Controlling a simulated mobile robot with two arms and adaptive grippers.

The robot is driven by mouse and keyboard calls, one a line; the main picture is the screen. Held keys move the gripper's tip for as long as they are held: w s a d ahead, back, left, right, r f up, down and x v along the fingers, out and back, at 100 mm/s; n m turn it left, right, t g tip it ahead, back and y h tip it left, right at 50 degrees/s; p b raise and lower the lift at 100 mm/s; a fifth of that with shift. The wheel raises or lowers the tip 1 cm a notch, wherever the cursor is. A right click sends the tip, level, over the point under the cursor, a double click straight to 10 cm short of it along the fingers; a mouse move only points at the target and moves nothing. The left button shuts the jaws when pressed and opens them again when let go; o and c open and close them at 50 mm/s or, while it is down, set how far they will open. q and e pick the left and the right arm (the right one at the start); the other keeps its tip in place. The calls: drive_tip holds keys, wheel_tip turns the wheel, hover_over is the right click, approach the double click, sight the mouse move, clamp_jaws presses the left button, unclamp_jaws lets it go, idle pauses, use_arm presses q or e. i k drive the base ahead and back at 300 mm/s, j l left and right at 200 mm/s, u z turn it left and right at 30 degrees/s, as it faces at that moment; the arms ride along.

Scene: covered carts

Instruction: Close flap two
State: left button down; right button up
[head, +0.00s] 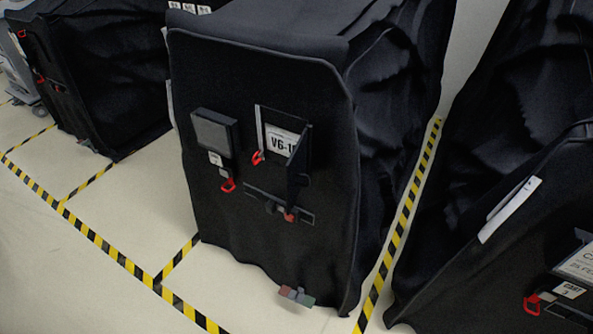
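A cart under a black cover (265,235) stands in the middle of the head view. Its front has a window with a white label (282,141) reading "V6-1", partly cut off from view. A dark flap (300,162) stands out from the right side of this window, swung open and seen nearly edge-on. It hides the right end of the label. A red clip (258,157) hangs at the window's lower left. To the left is a dark grey square panel (212,131) with a white tag and a red clip (228,185) below it. No number marks either one as flap two. Neither gripper shows.
A dark strip (280,206) with a red tab crosses the cover below the window. Other covered carts stand at the left (95,80) and right (480,190). Yellow-black tape (125,262) marks the pale floor, which is clear at the front left.

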sight(295, 174)
drive_tip(key=i+j, duration=0.4)
drive_tip(key=j, duration=0.15)
drive_tip(key=i+j, duration=0.45)
drive_tip(key=j, duration=0.15)
drive_tip(key=i+j, duration=0.4)
drive_tip(key=j, duration=0.15)
drive_tip(key=i+j, duration=0.85)
drive_tip(key=j, duration=0.25)
drive_tip(key=i+j, duration=0.45)
drive_tip(key=j, duration=0.15)
